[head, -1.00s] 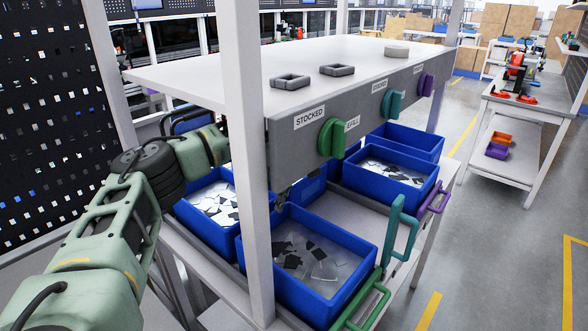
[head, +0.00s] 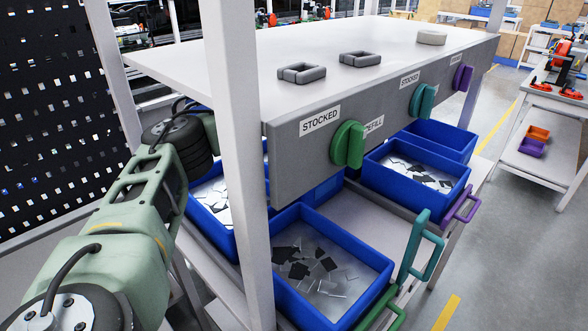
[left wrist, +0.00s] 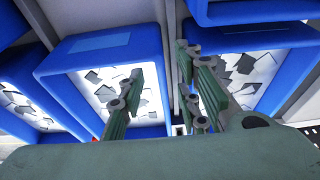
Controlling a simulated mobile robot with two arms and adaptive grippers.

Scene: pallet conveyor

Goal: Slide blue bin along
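Several blue bins with dark and pale flat pieces stand on the lower level under a white-topped bench. In the head view one bin (head: 290,312) is at the front, one (head: 220,240) at the left behind the post, one (head: 378,183) at the right. My left gripper is hidden there behind the bench and post. In the left wrist view my left gripper (left wrist: 163,65) is open, its fingers apart. One finger overlaps the inside of a blue bin (left wrist: 66,66); the other is past that bin's right wall, by another bin (left wrist: 262,38). Contact is unclear. My right gripper is out of view.
A white post (head: 238,200) stands before the bins. The bench front panel (head: 300,165) carries "STOCKED" labels and green, teal and purple knobs (head: 348,146). Teal (head: 418,250) and purple handles stick out at the front edge.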

